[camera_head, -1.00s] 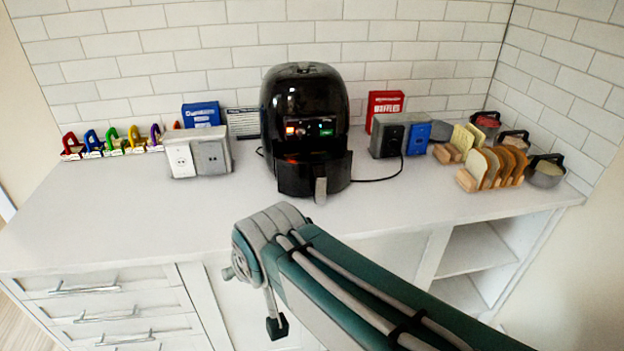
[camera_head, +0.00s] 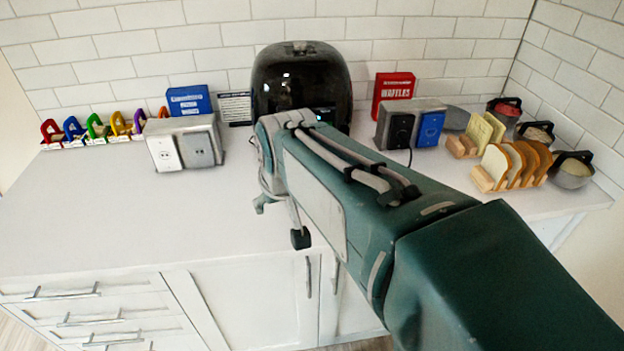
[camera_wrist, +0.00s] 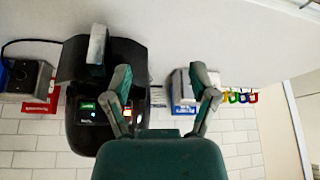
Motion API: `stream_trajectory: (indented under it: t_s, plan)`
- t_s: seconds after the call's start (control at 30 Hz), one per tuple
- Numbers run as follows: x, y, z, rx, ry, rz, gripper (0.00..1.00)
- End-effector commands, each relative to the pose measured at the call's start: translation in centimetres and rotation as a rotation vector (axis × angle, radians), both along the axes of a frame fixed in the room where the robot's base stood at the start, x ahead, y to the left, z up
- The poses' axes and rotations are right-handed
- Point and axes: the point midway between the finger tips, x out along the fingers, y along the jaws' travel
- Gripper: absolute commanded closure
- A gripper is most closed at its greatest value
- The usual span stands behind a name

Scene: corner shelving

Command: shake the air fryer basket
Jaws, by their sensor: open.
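The black air fryer (camera_head: 300,75) stands at the back of the counter. My arm hides its lower front and basket in the head view. The wrist view appears upside down and shows the air fryer (camera_wrist: 88,125) left of centre, with lit green and pale marks on its panel. Its dark basket (camera_wrist: 72,62) juts from the front, with a grey handle (camera_wrist: 97,45). My gripper (camera_wrist: 164,85) is open and empty. In that view its fingers are right of the handle, one overlapping the air fryer's edge. I see no contact with the handle.
A double outlet box (camera_head: 186,145) stands left of the air fryer, and another (camera_head: 408,128) stands right. A red waffles box (camera_head: 392,92), a toast rack (camera_head: 515,165) and lidded pots (camera_head: 573,172) are at the right. Coloured clips (camera_head: 98,127) line the left. The front-left counter is clear.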

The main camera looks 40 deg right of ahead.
Motion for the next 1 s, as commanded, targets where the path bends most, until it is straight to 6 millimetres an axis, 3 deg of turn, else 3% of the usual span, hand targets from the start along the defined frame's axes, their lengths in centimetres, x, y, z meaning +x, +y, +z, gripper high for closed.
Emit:
stream_trajectory:
  t_s: [0.17,0.4,0.47,0.67,1.0]
  plan:
    - [1.6,-3.9,-0.4,0.006,0.018,-0.089,0.26]
    - [3.3,-10.9,-1.6,0.018,0.041,-0.228,0.26]
    - [3.5,-11.9,-1.8,0.02,0.043,-0.249,0.26]
    - [3.8,-12.8,-2.8,0.021,0.046,-0.262,0.26]
    - [5.8,-14.0,-8.3,0.021,0.047,-0.261,0.26]
